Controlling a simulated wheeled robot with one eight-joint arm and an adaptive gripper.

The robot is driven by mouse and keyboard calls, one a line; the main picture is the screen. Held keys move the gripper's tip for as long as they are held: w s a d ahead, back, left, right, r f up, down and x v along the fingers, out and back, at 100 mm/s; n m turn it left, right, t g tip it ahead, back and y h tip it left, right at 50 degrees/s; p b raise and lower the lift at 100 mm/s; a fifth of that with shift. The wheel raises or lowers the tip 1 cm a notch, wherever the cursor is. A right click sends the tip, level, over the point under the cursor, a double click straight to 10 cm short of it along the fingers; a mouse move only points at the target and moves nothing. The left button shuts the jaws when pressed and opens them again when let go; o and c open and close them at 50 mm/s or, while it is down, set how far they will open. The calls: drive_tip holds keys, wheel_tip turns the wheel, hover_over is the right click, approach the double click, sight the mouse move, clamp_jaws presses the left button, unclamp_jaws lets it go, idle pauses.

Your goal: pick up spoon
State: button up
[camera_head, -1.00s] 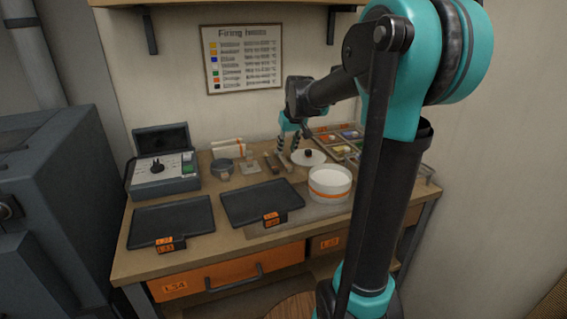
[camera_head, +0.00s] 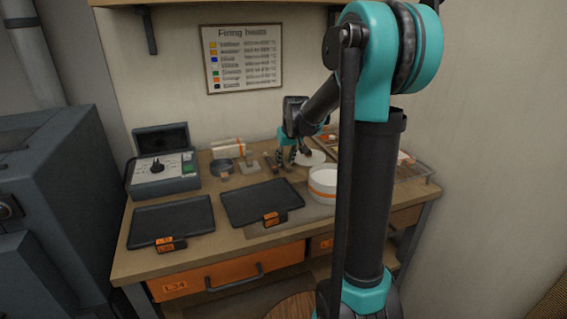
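I cannot make out a spoon for sure in the head view. Small thin dark items (camera_head: 268,161) lie on the bench just left of my gripper, too small to identify. My gripper (camera_head: 287,159) points down low over the back of the bench, left of a white lid with a dark knob (camera_head: 315,158). Its two dark fingers look apart, with nothing visible between them. Whether the fingertips touch anything is too small to tell.
Two dark trays (camera_head: 170,222) lie along the bench front. A white bowl with an orange band (camera_head: 322,185) stands right of them. A shelf (camera_head: 200,3) hangs above.

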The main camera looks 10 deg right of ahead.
sight(285, 161)
clamp_jaws()
wheel_tip(285, 161, up, 20)
idle(0.8)
